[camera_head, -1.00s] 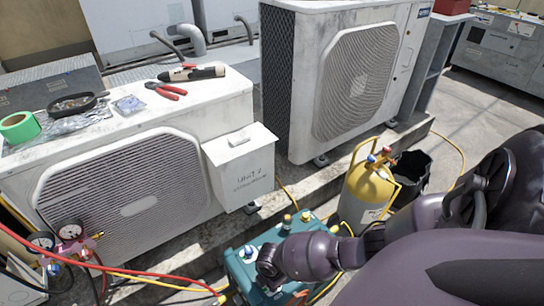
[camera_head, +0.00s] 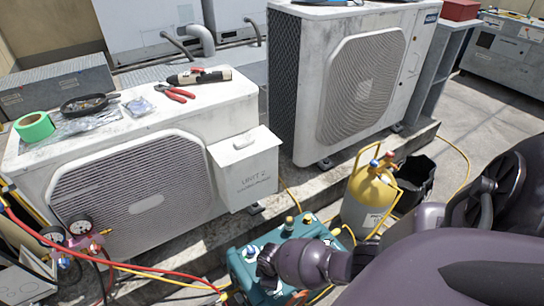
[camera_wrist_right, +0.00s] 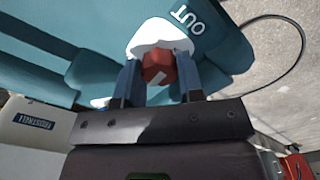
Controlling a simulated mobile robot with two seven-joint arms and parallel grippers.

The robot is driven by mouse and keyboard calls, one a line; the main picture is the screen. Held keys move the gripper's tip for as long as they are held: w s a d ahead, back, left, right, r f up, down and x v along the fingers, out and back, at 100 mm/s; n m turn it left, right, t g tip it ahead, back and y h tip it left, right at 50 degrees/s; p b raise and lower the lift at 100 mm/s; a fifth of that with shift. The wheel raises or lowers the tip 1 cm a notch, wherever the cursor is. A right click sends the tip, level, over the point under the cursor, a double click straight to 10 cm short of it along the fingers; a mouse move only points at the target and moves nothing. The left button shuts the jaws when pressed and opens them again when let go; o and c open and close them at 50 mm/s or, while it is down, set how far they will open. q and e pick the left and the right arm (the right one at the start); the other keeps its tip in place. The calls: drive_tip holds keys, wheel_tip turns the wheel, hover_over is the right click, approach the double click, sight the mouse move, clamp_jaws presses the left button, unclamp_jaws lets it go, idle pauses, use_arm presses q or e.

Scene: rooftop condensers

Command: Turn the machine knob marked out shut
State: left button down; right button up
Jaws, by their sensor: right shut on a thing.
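The teal machine (camera_head: 243,262) sits low in the head view, with brass and white fittings on top. The right wrist view shows its teal face (camera_wrist_right: 215,65) with a white "OUT" mark beside a red knob (camera_wrist_right: 158,70). The knob has a pale line on it and stands in a white recess. My right gripper (camera_wrist_right: 160,77) is shut on the knob, one finger on each side. In the head view my purple right arm reaches in from the right to the machine and hides this knob. My left gripper is in neither view.
A yellow cylinder (camera_head: 368,202) stands right of the machine, with a black bucket (camera_head: 414,180) behind it. Red and yellow hoses run from gauges (camera_head: 80,228) at the left to the machine. White condenser units (camera_head: 135,185) stand behind, with tools on the nearer one.

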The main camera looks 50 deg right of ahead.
drive_tip(key=shift+m, duration=0.3)
idle(0.4)
drive_tip(key=o, duration=0.9)
